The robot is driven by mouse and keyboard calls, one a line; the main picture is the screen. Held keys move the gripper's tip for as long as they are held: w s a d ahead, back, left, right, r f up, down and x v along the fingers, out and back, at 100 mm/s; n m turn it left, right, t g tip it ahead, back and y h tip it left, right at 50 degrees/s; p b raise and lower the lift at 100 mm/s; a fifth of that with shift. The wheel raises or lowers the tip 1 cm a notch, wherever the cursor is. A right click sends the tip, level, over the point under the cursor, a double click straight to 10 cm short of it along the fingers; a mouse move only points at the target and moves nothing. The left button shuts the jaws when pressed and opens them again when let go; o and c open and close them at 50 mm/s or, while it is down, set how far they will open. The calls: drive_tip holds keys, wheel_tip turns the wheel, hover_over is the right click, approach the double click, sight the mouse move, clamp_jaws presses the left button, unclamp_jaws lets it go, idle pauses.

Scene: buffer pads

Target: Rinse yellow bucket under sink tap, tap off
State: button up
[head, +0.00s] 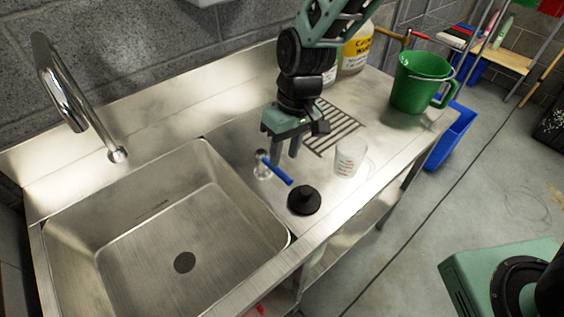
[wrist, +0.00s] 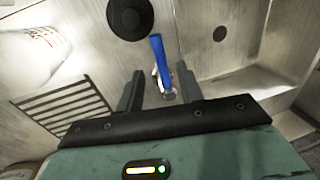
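The steel sink (head: 120,255) is empty, with a dark drain in its floor. The curved tap spout (head: 68,95) hangs over it, and no water stream shows. A blue lever (head: 278,174) on a small metal valve (head: 261,164) stands on the counter right of the basin. My gripper (head: 284,150) is above and just behind the lever, fingers pointing down. In the wrist view the fingers (wrist: 160,90) are apart, with the blue lever (wrist: 158,55) showing between and beyond them; contact cannot be told. No yellow bucket is seen; a green bucket (head: 422,82) stands at the counter's right end.
A black round stopper-like piece (head: 304,200) and a clear measuring cup (head: 349,158) stand close to the lever. A slotted drain grille (head: 335,128) lies behind the cup. A yellow-labelled jug (head: 355,50) stands at the back. A blue bin (head: 458,130) is beyond the counter's right end.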

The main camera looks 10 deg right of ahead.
sight(281, 171)
drive_tip(key=shift+s+a+f, duration=0.15)
drive_tip(key=shift+a+f, duration=0.05)
drive_tip(key=shift+f, duration=0.9)
drive_tip(key=shift+s+a+f, duration=0.1)
drive_tip(key=shift+a+f, duration=0.1)
drive_tip(key=shift+f, duration=0.9)
clamp_jaws()
